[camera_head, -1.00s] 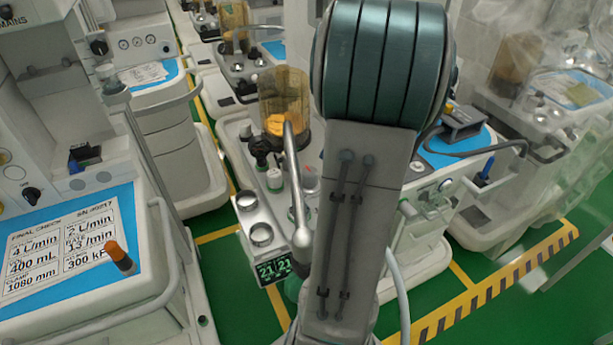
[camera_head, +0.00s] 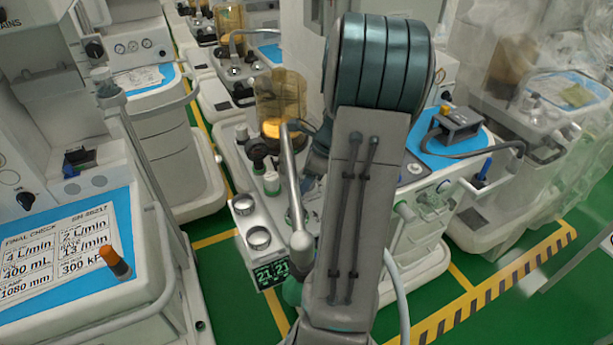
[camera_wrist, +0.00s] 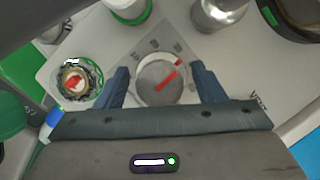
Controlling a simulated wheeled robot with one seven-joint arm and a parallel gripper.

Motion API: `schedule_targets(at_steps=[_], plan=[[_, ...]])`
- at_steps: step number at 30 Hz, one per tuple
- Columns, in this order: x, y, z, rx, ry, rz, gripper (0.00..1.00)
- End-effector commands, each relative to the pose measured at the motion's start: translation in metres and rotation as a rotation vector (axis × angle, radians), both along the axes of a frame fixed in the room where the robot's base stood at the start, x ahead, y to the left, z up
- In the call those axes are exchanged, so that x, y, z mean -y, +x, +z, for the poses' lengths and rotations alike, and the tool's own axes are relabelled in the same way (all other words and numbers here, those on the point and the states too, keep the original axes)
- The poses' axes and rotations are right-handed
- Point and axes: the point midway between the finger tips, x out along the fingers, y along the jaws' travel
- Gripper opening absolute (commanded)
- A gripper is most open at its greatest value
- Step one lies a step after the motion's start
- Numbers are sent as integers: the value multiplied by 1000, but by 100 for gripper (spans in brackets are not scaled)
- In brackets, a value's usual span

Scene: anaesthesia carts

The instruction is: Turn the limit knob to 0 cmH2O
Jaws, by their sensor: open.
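The limit knob (camera_wrist: 160,82) is a round grey dial with a red pointer line in the wrist view. The line slants to the upper right. It sits on a pale square plate with small dark marks around its upper side, too small to read. My gripper (camera_wrist: 162,86) is open, with one dark blue finger left of the knob and one right of it. Whether either finger touches the knob is unclear. In the head view my arm hides the knob and most of my gripper.
A red-centred round fitting (camera_wrist: 74,82) lies left of the knob, and a metal cylinder (camera_wrist: 217,12) stands above right. In the head view, an amber canister (camera_head: 281,100), a slanted metal tube (camera_head: 294,190) and a green display (camera_head: 272,272) are close to my arm.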

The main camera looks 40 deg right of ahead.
Motion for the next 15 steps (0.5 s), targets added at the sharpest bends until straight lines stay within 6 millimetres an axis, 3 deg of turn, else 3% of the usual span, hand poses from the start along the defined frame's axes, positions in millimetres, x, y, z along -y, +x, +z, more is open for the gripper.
schedule_targets(at_steps=[3,8,15], plan=[[0,0,0,0,0,0,60],[0,0,0,0,0,0,18],[0,0,1,0,-1,9,18]])
